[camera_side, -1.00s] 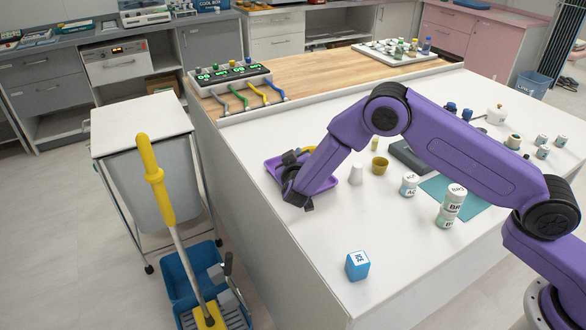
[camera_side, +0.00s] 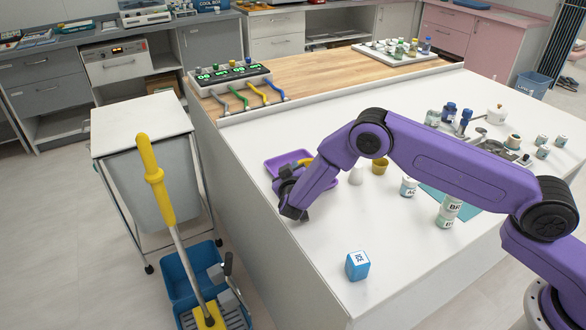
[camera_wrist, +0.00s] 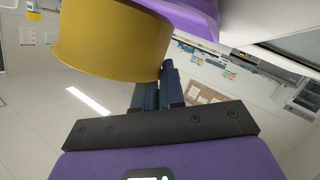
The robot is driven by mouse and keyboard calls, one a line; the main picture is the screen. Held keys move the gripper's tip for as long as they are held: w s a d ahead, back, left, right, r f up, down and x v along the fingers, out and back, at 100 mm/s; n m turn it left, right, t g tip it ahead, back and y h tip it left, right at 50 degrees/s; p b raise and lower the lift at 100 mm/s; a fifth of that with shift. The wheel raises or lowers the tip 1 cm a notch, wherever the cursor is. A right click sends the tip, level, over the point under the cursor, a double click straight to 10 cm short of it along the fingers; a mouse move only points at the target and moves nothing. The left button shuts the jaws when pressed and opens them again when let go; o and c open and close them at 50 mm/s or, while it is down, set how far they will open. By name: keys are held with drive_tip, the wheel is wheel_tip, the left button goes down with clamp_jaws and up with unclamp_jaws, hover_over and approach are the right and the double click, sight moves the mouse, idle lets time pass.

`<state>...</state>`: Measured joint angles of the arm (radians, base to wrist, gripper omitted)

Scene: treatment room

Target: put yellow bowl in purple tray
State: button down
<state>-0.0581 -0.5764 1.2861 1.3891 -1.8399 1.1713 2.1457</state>
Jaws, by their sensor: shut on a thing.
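The yellow bowl (camera_wrist: 105,40) fills the upper left of the wrist view, close to the camera. My gripper (camera_wrist: 168,68) is shut on its wall near the lower right edge. In the side view my gripper (camera_side: 287,180) is at the near left side of the purple tray (camera_side: 277,161), and only a small bit of the held bowl shows there. The tray also shows at the top of the wrist view (camera_wrist: 196,14), behind the bowl. Whether the bowl touches the tray floor is hidden.
A darker yellow cup (camera_side: 380,167) and a white cone-like piece (camera_side: 356,176) stand right of the tray. A labelled jar (camera_side: 409,187), a bottle (camera_side: 449,212) and a blue block (camera_side: 357,265) are farther off. The white counter's left edge is close to the tray.

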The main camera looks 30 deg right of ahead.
drive_tip(key=shift+f, duration=0.1)
drive_tip(key=c, duration=1.2)
unclamp_jaws()
drive_tip(key=shift+r, duration=0.25)
drive_tip(key=v, duration=1.2)
drive_tip(key=shift+r, duration=0.1)
